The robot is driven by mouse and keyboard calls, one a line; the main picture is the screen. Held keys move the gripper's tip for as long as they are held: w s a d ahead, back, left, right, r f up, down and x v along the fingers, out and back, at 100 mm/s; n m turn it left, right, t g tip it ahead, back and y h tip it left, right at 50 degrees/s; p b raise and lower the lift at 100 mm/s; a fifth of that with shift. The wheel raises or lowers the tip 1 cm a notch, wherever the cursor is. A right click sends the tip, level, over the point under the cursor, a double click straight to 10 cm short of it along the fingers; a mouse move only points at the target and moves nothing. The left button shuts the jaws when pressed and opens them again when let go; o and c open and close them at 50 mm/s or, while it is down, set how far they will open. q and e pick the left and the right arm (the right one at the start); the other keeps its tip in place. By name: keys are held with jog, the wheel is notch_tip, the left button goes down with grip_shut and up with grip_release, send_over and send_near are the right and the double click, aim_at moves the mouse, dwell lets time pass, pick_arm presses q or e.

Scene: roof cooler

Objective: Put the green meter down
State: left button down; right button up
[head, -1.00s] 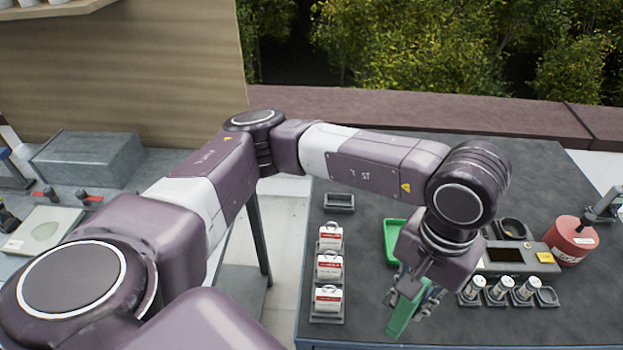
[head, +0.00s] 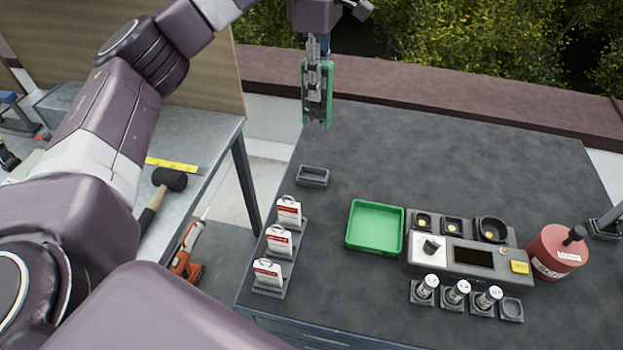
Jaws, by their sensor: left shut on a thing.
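The green meter (head: 328,101) is a flat green block held upright. My left gripper (head: 315,98) points down and is shut on it, near the far left edge of the dark table. The fingers hide the middle of the meter. It appears to hang above the table surface, though its exact height is hard to tell. A green tray (head: 375,249), empty, lies on the table nearer to me and to the right of the gripper. My right gripper is not in view.
A small empty dark holder (head: 313,176) sits below the gripper in the picture. White tagged padlock-like items (head: 279,241) stand at left. A grey console (head: 466,258), small cylinders (head: 457,291) and a red canister (head: 557,251) are at right. The table's far part is clear.

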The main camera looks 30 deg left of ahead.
pick_arm(q)
jog(key=shift+w+a+r+n, duration=0.2)
jog(key=shift+a+r+n, duration=0.15)
jog(key=shift+a+n, duration=0.15)
jog(key=shift+w+a+f, duration=0.1)
jog(key=shift+f, duration=0.15)
notch_tip(320, 180, down, 5)
jog(key=shift+f+b, duration=0.1)
jog(key=shift+b, duration=0.25)
notch_tip(320, 180, down, 14)
jog(key=p, duration=0.3)
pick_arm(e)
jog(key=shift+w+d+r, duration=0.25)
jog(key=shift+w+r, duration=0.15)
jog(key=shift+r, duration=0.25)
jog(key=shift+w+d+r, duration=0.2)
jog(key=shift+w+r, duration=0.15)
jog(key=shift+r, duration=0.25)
pick_arm(q)
jog(key=shift+f, duration=0.1)
